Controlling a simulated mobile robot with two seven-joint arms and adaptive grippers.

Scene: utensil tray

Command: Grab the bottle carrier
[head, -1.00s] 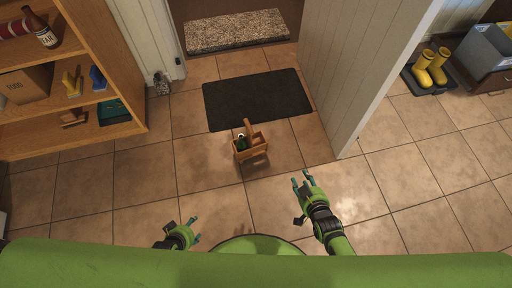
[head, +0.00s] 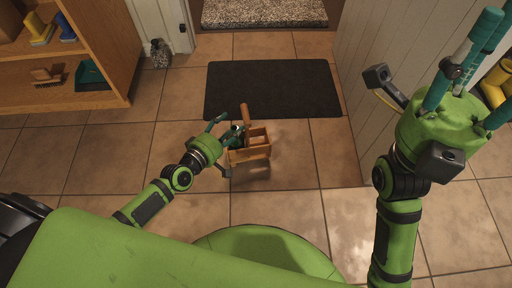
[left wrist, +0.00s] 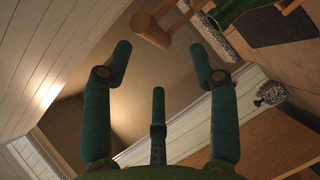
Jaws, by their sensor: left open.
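The wooden bottle carrier (head: 257,154) stands on the tiled floor just below the dark mat, its upright handle end (head: 245,114) rising at the back. A green bottle shows at its left side, partly hidden by my fingers. My left gripper (head: 229,124) is open at the carrier's left side; contact cannot be told. In the left wrist view, the spread fingers are empty, with the wooden handle (left wrist: 151,30) and the green bottle (left wrist: 232,10) beyond them at the top. My right gripper (head: 466,65) is raised at the right, fingers apart and empty, far from the carrier.
A dark mat (head: 272,88) lies behind the carrier. A wooden shelf (head: 110,50) stands at the left and a white panelled door (head: 352,110) at the right, near my right arm. Yellow boots (head: 494,85) are partly hidden behind the right gripper. Floor around the carrier is clear.

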